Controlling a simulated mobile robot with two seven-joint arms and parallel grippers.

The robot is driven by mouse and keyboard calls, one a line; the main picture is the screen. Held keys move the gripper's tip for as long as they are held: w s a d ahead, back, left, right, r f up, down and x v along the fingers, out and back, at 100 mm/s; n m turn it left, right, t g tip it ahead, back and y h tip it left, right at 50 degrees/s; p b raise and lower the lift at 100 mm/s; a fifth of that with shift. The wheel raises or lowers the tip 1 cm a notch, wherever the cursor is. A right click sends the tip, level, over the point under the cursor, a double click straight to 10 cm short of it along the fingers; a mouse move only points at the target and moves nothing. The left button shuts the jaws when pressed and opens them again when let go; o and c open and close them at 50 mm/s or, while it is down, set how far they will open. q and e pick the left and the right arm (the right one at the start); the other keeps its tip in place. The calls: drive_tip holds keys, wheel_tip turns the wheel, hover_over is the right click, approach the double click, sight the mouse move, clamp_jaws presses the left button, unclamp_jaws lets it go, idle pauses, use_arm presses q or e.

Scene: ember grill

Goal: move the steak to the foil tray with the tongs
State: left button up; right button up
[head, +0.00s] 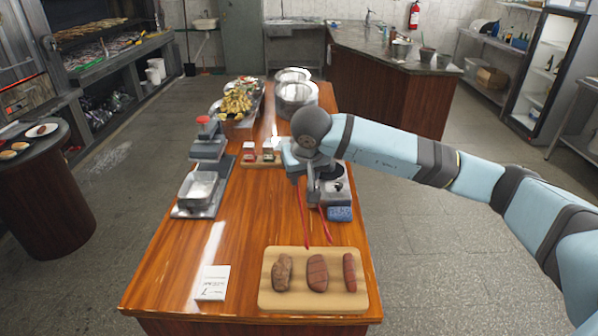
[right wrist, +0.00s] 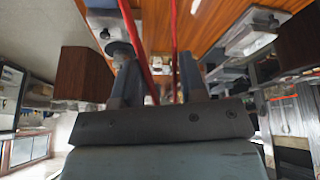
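A wooden board (head: 268,298) lies at the table's near end with three pieces of meat. The middle piece, wide, reddish-brown and scored, looks like the steak (head: 317,273). A lumpy brown piece lies left of it and a narrow red one right. The silver foil tray (head: 198,190) sits on a grey stand at the table's left side and looks empty. My right gripper (head: 313,188) is above the table's right side, shut on the red tongs (head: 302,215). Their two arms point down toward the board, apart, with nothing between them. The tongs also show in the right wrist view (right wrist: 146,45). My left gripper is out of view.
A device with a blue display (head: 340,213) stands below my right gripper. A white card (head: 213,283) is left of the board. Metal pots (head: 296,93) and a heaped food tray (head: 236,104) stand at the far end.

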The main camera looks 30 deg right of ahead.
use_arm(q)
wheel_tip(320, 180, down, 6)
drive_tip(key=b, duration=0.5)
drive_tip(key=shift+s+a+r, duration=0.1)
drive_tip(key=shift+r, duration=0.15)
use_arm(e)
wheel_tip(320, 180, down, 10)
drive_tip(key=shift+s, duration=0.1)
drive_tip(key=c, duration=0.5)
use_arm(q)
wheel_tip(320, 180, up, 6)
drive_tip(key=p, duration=0.5)
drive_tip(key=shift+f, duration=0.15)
use_arm(e)
drive_tip(key=shift+o, duration=0.2)
wheel_tip(320, 180, up, 12)
